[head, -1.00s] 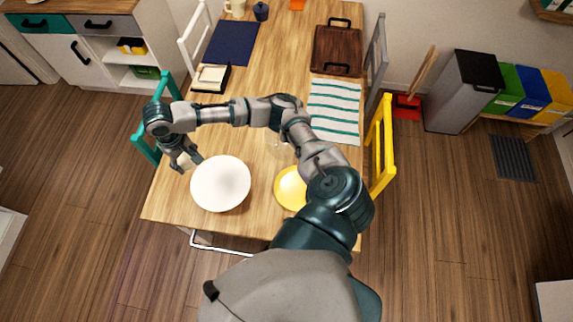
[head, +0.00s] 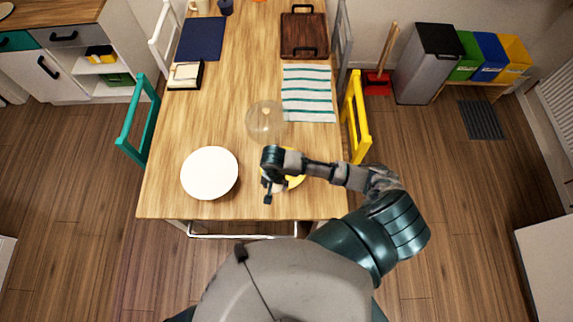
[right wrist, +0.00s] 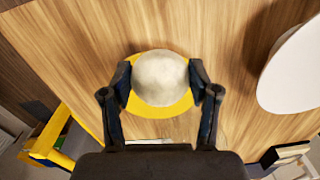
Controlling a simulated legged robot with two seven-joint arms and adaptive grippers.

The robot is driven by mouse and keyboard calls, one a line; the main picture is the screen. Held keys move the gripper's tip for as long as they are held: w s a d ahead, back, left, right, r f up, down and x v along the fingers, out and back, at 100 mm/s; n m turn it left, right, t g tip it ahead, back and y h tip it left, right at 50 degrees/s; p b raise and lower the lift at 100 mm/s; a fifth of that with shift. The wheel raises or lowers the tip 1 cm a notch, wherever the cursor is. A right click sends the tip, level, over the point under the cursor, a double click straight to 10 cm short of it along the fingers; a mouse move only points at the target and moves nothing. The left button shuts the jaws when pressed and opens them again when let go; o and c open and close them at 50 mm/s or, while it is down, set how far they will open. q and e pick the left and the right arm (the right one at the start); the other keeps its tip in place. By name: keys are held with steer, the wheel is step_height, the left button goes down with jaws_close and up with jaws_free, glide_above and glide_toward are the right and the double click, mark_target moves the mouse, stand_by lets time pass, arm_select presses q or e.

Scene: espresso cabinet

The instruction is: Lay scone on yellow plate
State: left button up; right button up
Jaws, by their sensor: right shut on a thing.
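The scone (right wrist: 160,78) is a round, pale piece between the two fingers of my right gripper (right wrist: 161,88) in the right wrist view. The fingers are shut on its sides. The yellow plate (right wrist: 165,109) shows behind the scone in that view. In the head view my right gripper (head: 270,192) is over the left part of the yellow plate (head: 296,182), and my arm hides much of the plate. I cannot tell how much gap lies between scone and plate. My left gripper is not in view.
A white plate (head: 210,173) is left of the yellow plate. A clear glass dome (head: 265,121) stands behind it. A striped cloth (head: 308,93), a brown tray (head: 303,36) and a navy mat (head: 201,40) lie farther back. A yellow chair (head: 356,120) is at the right edge.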

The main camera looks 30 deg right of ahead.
steer(key=s+f+m, duration=0.3)
steer(key=s, duration=0.2)
steer(key=w+d, duration=0.2)
steer(key=w, duration=0.2)
steer(key=w+d+f, duration=0.1)
steer(key=w+d, duration=0.2)
steer(key=w, duration=0.1)
steer(key=w+d+p, duration=0.1)
steer(key=w+d, duration=0.1)
steer(key=w, duration=0.2)
steer(key=shift+w+d+f, duration=0.25)
steer(key=shift+w+d, duration=0.05)
steer(key=shift+d, duration=0.1)
steer(key=shift+w+d+f, duration=0.1)
steer(key=shift+w+f, duration=0.05)
steer(key=shift+f, duration=0.75)
steer(key=shift+w+d+f, duration=0.1)
steer(key=shift+w+f, duration=0.05)
steer(key=shift+f, duration=0.75)
steer(key=o, duration=1.2)
steer(key=shift+c, duration=0.2)
